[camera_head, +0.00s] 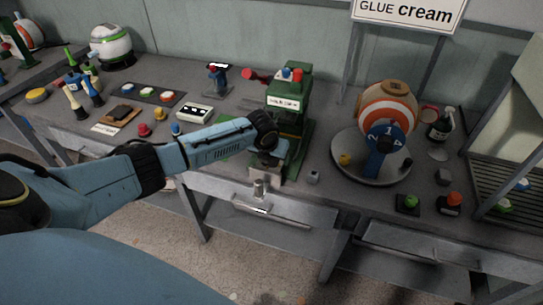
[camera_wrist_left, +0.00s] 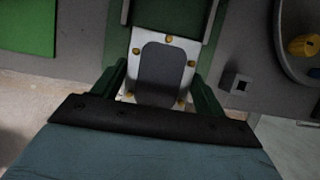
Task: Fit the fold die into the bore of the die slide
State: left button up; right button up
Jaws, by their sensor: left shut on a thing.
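My left gripper (camera_head: 268,157) is at the front of the green press (camera_head: 290,95), low over its base. It is shut on a piece, taken to be the fold die, that its own body hides in both views. Under it, a pale block, apparently the die slide (camera_head: 265,174), sticks out at the table's front edge. In the left wrist view a white plate (camera_wrist_left: 183,45) with brass bolts surrounds a dark rounded area. I cannot tell whether the piece is in the bore. My right gripper is out of view.
A small grey block (camera_head: 313,177) with a square recess stands right of the press; it also shows in the left wrist view (camera_wrist_left: 240,85). A round turntable (camera_head: 345,172) stands further right. A drawer with a handle (camera_head: 258,209) is below the press. Small tools and buttons lie left.

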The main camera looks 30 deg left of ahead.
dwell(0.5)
pick_arm(q)
jog(key=shift+f+b, duration=0.6)
jog(key=shift+f, duration=0.6)
jog(key=o, duration=1.2)
jog(key=p+v, duration=0.2)
jog(key=v, duration=1.1)
jog(key=shift+s+d+r, duration=0.1)
jog(key=shift+s+r, duration=0.05)
jog(key=shift+r, duration=0.05)
